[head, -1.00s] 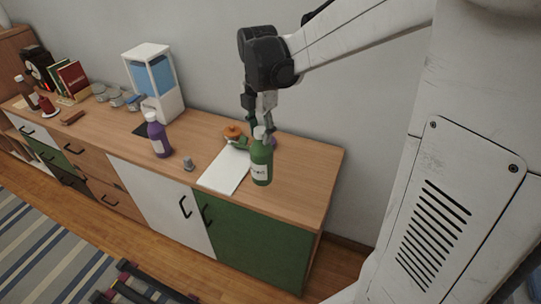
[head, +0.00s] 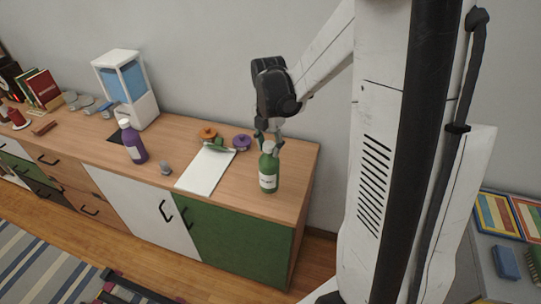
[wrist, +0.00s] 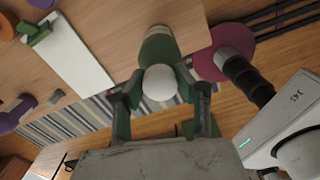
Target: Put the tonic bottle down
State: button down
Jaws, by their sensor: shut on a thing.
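My gripper (head: 270,138) is shut on the neck of a green bottle (head: 269,175) with a pale label, over the right end of the wooden counter. The bottle is upright; I cannot tell whether its base touches the top. In the wrist view the white cap (wrist: 160,83) is between my fingers (wrist: 158,92), and the green body (wrist: 158,45) shows beyond it. A purple bottle (head: 133,145) with a white cap stands farther left. The label wording is too small to read.
A white sheet (head: 206,172) lies left of the green bottle. Behind it are an orange item (head: 208,134) and a purple lidded item (head: 242,142). A small grey item (head: 165,168) and a white dispenser (head: 142,108) are farther left. Bare counter (head: 298,165) lies to the right.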

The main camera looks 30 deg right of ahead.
aim_at(271, 157)
jog(key=shift+s+d+f, duration=0.1)
jog(key=shift+d+f, duration=0.15)
jog(key=shift+f, duration=2)
jog(key=c, duration=1.3)
grip_release()
